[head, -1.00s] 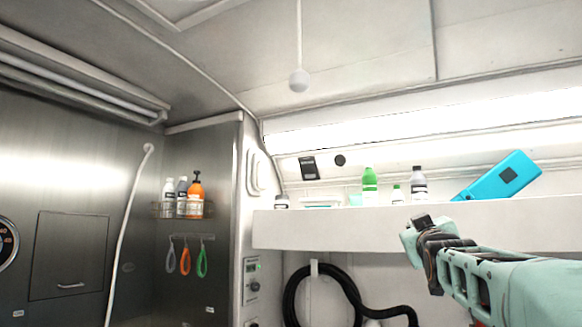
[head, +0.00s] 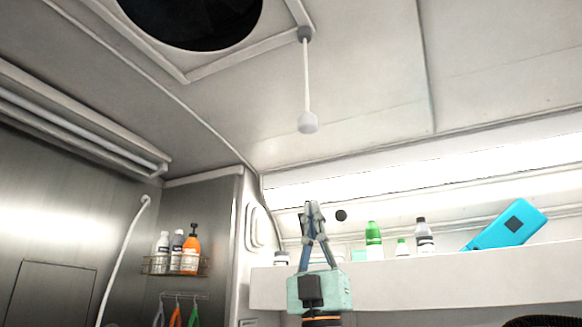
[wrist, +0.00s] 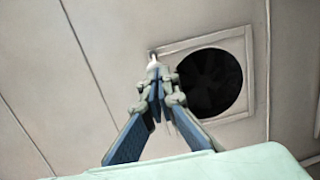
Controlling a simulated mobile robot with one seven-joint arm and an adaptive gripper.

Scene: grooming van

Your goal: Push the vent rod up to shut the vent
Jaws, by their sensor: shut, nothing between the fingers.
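The vent rod (head: 306,78) hangs down from a grey mount at the corner of the vent frame (head: 230,62) in the ceiling. A pale round knob (head: 308,123) is at its lower end. The vent is a dark round opening (head: 190,18) in a square frame, and it also shows in the wrist view (wrist: 209,82). My gripper (head: 313,204) is shut and empty, pointing up, below the knob with a gap between them in the head view. In the wrist view my fingertips (wrist: 153,74) line up with the rod (wrist: 153,58) and hide part of it.
Behind my gripper, a white shelf (head: 400,286) holds several bottles and a tilted blue case (head: 506,224). A wire rack (head: 175,265) with bottles hangs on the left wall. The space around the rod is clear.

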